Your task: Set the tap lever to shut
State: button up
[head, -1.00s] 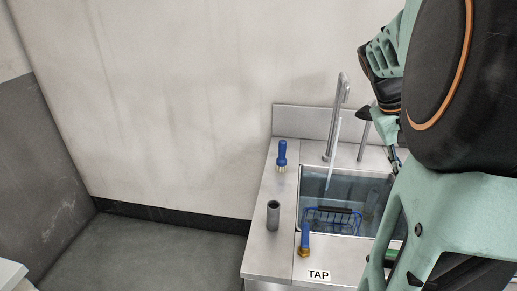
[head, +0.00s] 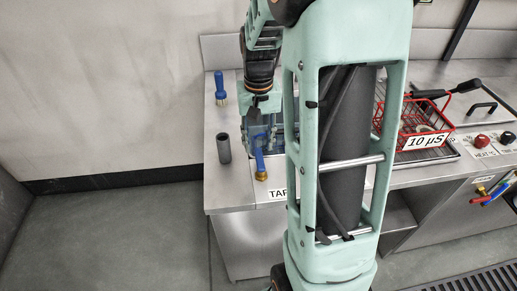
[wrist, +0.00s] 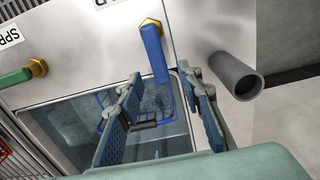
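The tap lever (head: 260,163) is a blue handle on a brass nut at the sink's front edge, behind the TAP label (head: 278,194). It points from the nut toward the sink. In the wrist view the lever (wrist: 152,52) runs down from its nut, its free end appearing between my fingertips. My gripper (wrist: 160,75) is open, with a blue-padded finger on either side of that end and a visible gap to each. In the head view my gripper (head: 262,130) is over the sink's left part, just behind the lever. The spout is hidden by my arm.
A grey cup (head: 224,148) and a blue-handled brush (head: 220,88) stand left of the sink. A green lever (wrist: 15,77) sits beside the SPR label (wrist: 10,37). A blue wire basket (wrist: 150,100) is in the sink. A red basket (head: 420,125) stands at right.

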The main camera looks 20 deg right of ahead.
aim_at(260, 159)
jog(key=shift+f, duration=1.45)
jog(key=shift+c, duration=0.5)
grip_shut()
